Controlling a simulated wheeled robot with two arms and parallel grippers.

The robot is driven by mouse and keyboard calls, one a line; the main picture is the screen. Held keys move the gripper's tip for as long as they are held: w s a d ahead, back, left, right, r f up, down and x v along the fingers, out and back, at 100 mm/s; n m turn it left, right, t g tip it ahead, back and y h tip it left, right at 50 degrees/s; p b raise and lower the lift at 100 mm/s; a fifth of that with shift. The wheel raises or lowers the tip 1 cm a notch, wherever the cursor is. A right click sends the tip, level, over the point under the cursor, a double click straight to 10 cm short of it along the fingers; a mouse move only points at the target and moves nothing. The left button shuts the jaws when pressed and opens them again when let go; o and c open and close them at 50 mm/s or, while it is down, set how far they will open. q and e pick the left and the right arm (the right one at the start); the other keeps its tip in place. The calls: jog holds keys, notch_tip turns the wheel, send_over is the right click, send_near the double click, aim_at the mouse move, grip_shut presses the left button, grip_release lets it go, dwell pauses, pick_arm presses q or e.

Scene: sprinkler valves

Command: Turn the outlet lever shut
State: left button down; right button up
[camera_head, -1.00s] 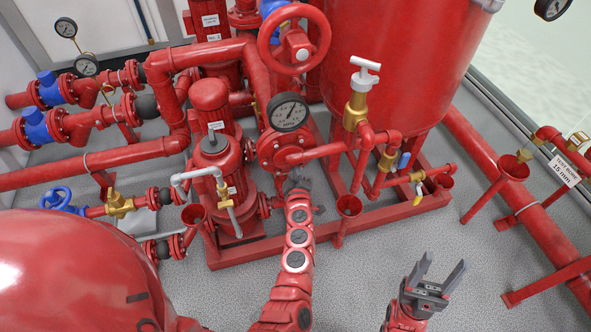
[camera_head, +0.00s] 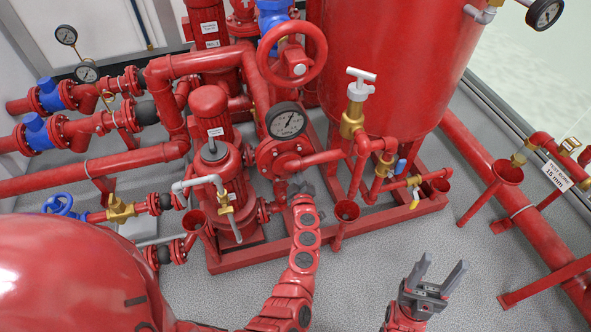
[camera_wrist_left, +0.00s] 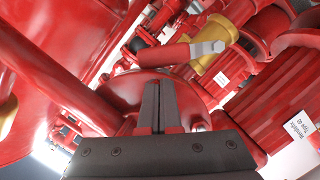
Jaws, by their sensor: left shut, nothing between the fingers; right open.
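In the left wrist view a lever with a red grip (camera_wrist_left: 165,55) and a bare metal end is fixed on a brass valve (camera_wrist_left: 215,42). It lies beyond my left fingertips, apart from them; no label shows that it is the outlet lever. My left gripper (camera_wrist_left: 158,84) is shut and empty, in front of a round red flange. In the head view my left gripper (camera_head: 302,187) is small, low beside the red flanged body under the gauge (camera_head: 286,120). I cannot make out the red-gripped lever there. My right gripper (camera_head: 440,278) is open and empty above the floor.
A red handwheel (camera_head: 298,68) stands above the gauge. A large red tank (camera_head: 385,70) is behind on the right. A red funnel (camera_head: 346,211) and red frame rail (camera_head: 390,219) are close right of my left gripper. Grey floor (camera_head: 375,265) is clear around my right gripper.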

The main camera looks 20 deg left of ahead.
aim_at(305, 169)
pick_arm(q)
jog(key=d+m+p, duration=0.1)
jog(key=w+f+m+p, duration=0.1)
jog(key=p, duration=0.1)
jog(key=d+m+g+p, duration=0.1)
jog(key=shift+w+d+f+m+y+p, duration=0.25)
jog(key=shift+w+d+m+y+p, duration=0.05)
jog(key=shift+w+p, duration=0.1)
jog(key=f+m, duration=0.1)
jog(key=d+f+m+b, duration=0.1)
jog(key=w+f+m+y+b, duration=0.1)
jog(key=shift+d+f+g, duration=0.35)
jog(key=shift+g, duration=0.05)
jog(key=shift+d+f+b, duration=0.1)
jog(key=shift+b, duration=0.3)
dwell(0.4)
